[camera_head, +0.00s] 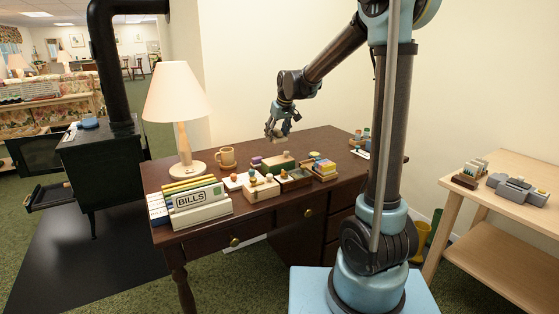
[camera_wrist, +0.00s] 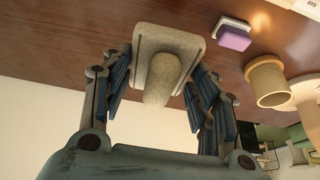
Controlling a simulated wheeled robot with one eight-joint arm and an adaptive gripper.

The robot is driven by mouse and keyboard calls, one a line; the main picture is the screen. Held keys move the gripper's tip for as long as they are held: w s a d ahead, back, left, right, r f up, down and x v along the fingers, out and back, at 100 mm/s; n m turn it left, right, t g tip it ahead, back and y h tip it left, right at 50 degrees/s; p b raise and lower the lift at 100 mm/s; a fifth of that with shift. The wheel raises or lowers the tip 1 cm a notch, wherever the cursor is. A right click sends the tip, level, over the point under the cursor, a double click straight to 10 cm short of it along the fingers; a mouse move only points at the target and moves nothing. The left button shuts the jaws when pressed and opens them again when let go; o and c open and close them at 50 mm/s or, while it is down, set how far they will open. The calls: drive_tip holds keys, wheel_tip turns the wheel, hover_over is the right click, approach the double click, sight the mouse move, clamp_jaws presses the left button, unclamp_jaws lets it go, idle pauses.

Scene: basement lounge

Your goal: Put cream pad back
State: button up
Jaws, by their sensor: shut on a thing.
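My gripper (camera_head: 281,120) is above the back part of the dark wooden desk (camera_head: 330,143). It is shut on a cream, stone-like pad (camera_wrist: 170,46) with a rounded grip, and the fingers flank that grip in the wrist view. The held pad shows as a small beige shape under the gripper in the head view (camera_head: 274,132). It appears to be held clear of the desktop. I cannot tell which of the items on the desk is its place.
A lamp (camera_head: 178,110), a tan mug (camera_head: 227,156) and a BILLS box (camera_head: 200,205) stand left. Small boxes, a green-topped block (camera_head: 280,161) and a dark tray (camera_head: 295,179) crowd the middle. A purple block (camera_wrist: 235,39) lies near the mug. A light side table (camera_head: 520,205) stands right.

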wheel_tip(320, 180, down, 9)
drive_tip(key=shift+f, duration=0.1)
idle(0.4)
drive_tip(key=o, duration=1.1)
drive_tip(key=shift+o, duration=0.2)
